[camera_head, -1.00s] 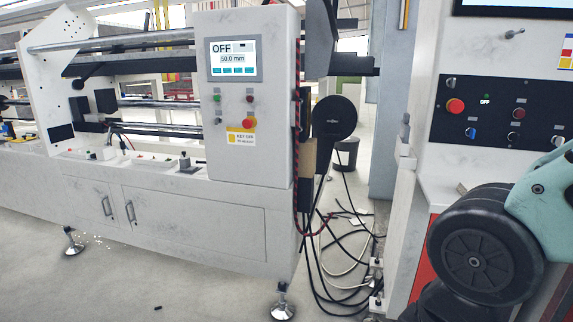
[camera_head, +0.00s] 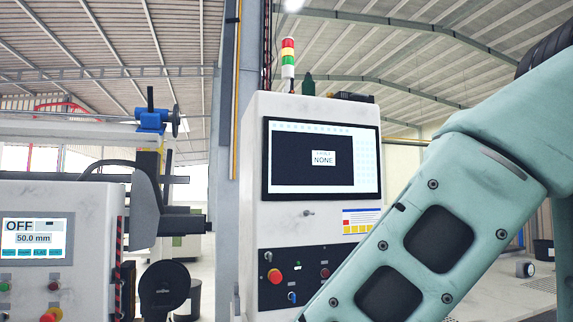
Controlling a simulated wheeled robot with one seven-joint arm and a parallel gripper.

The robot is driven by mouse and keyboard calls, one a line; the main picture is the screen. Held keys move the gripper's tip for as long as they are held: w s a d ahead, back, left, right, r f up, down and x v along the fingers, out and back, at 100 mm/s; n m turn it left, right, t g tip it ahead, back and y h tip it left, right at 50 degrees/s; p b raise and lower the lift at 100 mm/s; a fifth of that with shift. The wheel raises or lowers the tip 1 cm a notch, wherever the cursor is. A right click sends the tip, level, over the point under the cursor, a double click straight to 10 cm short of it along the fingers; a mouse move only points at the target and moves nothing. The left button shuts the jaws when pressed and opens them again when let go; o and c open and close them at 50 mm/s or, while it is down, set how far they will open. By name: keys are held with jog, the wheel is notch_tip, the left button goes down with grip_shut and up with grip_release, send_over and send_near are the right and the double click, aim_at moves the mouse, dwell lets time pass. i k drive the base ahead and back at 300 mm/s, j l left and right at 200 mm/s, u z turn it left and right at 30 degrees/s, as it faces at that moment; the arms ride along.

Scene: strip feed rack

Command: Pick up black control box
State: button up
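No thing in view can be surely told as the black control box. A small dark object (camera_head: 355,97) lies on top of the white cabinet (camera_head: 252,140), too small to identify. A black control panel (camera_head: 285,284) with buttons is set into the cabinet front below the screen. My gripper is out of view; only my teal arm shows, crossing the right side of the picture.
The cabinet carries a large screen (camera_head: 322,160) reading NONE and a red, yellow and green signal light (camera_head: 288,60). Left of it stands a white machine with a small display (camera_head: 36,240) reading OFF, 50.0 mm. Open floor shows at the right.

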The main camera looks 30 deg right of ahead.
aim_at(343, 96)
jog(key=i+l+z, duration=0.25)
jog(key=z, duration=0.2)
jog(key=i+l+z, duration=0.1)
jog(key=i+z, duration=0.6)
jog(key=z, duration=0.2)
